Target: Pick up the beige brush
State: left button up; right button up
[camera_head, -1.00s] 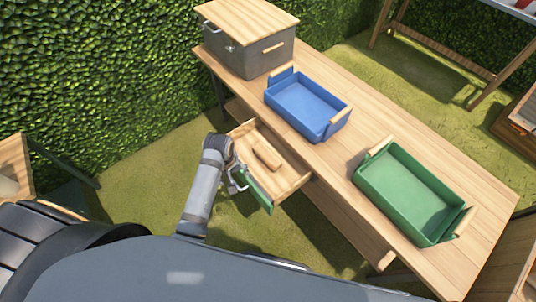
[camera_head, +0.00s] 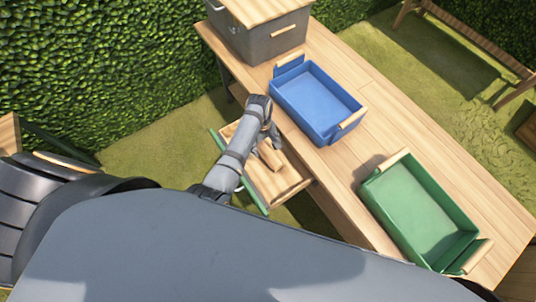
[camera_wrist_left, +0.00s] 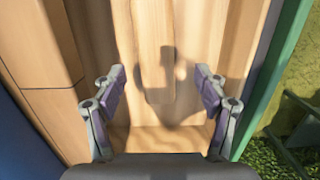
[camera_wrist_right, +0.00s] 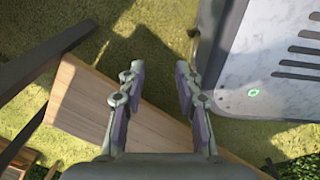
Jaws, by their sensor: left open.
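The beige brush (camera_head: 270,155) lies in the open wooden drawer (camera_head: 284,184), partly hidden by my left gripper in the head view. In the left wrist view the brush (camera_wrist_left: 155,45) is a long, light wooden block on the drawer floor, with the gripper's shadow across it. My left gripper (camera_head: 266,138) is over the drawer, open and empty. Its fingers (camera_wrist_left: 162,80) are spread on either side of the brush's near end, apart from it. My right gripper (camera_wrist_right: 159,72) is open and empty away from the drawer; it is not visible in the head view.
The drawer has a green front (camera_head: 217,142) and hangs out from the wooden table (camera_head: 345,180). A blue tray (camera_head: 318,103), a green tray (camera_head: 424,216) and a grey box (camera_head: 262,38) stand on the table. A wooden board (camera_wrist_right: 80,105) is below my right gripper.

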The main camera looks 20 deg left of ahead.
aim_at(268, 152)
pick_arm(q)
jog(key=shift+s+d+f+b, duration=0.15)
jog(key=shift+f+b, duration=0.15)
jog(key=shift+f, duration=0.4)
jog(key=f, duration=0.3)
jog(key=shift+d+b, duration=0.25)
jog(key=shift+b, duration=0.1)
jog(key=shift+f, duration=0.3)
jog(key=shift+c, duration=0.2)
jog(key=c, duration=1.3)
pick_arm(e)
jog(key=shift+w+a+f, duration=0.1)
jog(key=shift+w+f, duration=0.2)
jog(key=shift+w, duration=0.3)
jog(key=shift+w+f, duration=0.25)
jog(key=shift+w, duration=0.3)
